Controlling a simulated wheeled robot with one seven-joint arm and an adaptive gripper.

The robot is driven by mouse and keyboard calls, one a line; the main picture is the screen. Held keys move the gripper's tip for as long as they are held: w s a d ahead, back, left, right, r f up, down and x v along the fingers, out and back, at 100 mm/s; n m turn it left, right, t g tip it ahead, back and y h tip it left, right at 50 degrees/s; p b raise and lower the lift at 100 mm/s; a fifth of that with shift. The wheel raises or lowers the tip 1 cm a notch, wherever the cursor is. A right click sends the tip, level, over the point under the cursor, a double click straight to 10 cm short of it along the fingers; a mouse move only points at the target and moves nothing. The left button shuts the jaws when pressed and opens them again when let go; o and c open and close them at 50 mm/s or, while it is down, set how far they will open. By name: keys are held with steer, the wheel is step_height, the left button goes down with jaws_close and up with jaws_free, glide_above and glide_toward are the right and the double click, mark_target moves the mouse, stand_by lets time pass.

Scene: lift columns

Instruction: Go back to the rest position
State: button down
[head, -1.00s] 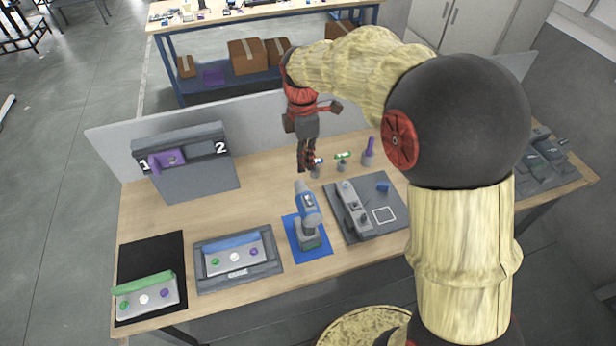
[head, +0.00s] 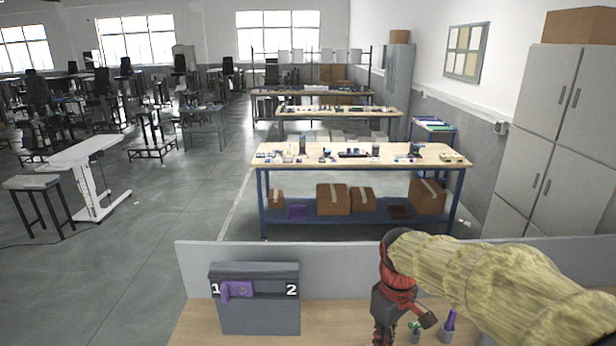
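My gripper (head: 384,335) hangs at the end of my arm over the near table, pointing down at the bottom edge of the head view. Its fingertips are cut off by the frame, so I cannot see if it is open or shut, or if it holds anything. The near wooden table (head: 275,330) shows only along its back part. Beside the gripper, to its right, stand a small holder with a green-topped item (head: 415,330) and a purple item (head: 449,320).
A grey stand (head: 258,314) marked 1 and 2 holds a purple part (head: 238,290) at slot 1. A grey partition (head: 330,268) runs along the table's back. Behind it stands a blue-framed workbench (head: 350,155) with boxes. Grey cabinets (head: 555,140) stand at right.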

steer(key=s+f+m+t+b, duration=0.2)
steer(key=s+b, duration=0.4)
steer(key=s, duration=0.3)
steer(key=s+d+f+m+t+b, duration=0.1)
steer(key=s+m+b, duration=0.4)
steer(key=s, duration=0.5)
steer(key=f+t+b, duration=0.1)
steer(key=t+b, duration=0.1)
steer(key=shift+d+m+t, duration=0.25)
steer(key=shift+m+t, duration=0.05)
steer(key=shift+t, duration=0.1)
steer(key=shift+f, duration=0.1)
